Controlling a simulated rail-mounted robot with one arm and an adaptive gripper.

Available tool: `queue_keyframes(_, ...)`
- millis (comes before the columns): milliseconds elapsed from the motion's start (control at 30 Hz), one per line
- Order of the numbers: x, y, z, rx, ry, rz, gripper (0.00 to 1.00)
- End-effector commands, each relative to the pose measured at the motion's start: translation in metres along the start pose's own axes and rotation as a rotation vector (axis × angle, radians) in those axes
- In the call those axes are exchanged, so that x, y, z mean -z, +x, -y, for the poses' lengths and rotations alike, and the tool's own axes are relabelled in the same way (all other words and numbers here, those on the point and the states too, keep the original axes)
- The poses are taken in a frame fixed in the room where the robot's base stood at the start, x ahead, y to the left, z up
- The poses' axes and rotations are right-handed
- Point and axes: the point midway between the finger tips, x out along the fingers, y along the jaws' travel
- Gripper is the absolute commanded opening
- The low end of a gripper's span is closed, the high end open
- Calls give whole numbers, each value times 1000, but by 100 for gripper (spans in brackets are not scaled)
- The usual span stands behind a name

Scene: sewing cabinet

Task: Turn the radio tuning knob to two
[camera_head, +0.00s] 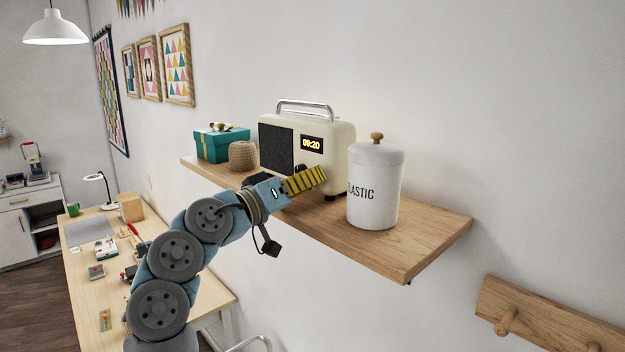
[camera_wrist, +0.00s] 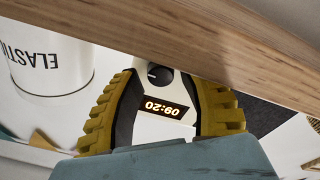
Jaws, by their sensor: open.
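The cream radio (camera_head: 337,148) stands on the wooden shelf with its front to the left. It has a metal handle, a dark speaker grille and a lit display reading 09:20. In the wrist view, which shows things upside down, a dark round tuning knob (camera_wrist: 159,75) with a pale pointer mark sits beside the display on the radio's front (camera_wrist: 150,118). My gripper (camera_head: 312,178) is open, with yellow ribbed fingers in front of the radio. In the wrist view the gripper (camera_wrist: 168,80) frames the knob between its fingers, with nothing held. My gripper hides the knob in the head view.
A white ELASTIC canister (camera_head: 375,190) stands right of the radio on the shelf (camera_head: 425,228), close to my fingers. A twine ball (camera_head: 243,156) and a teal gift box (camera_head: 222,145) stand left. The shelf's front edge lies close to my gripper.

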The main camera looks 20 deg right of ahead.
Motion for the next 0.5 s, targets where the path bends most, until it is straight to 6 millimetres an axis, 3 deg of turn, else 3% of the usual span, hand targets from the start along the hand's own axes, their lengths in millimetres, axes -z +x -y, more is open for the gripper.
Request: queue_keyframes(500,0,-91,2,4,-1,-4,40)
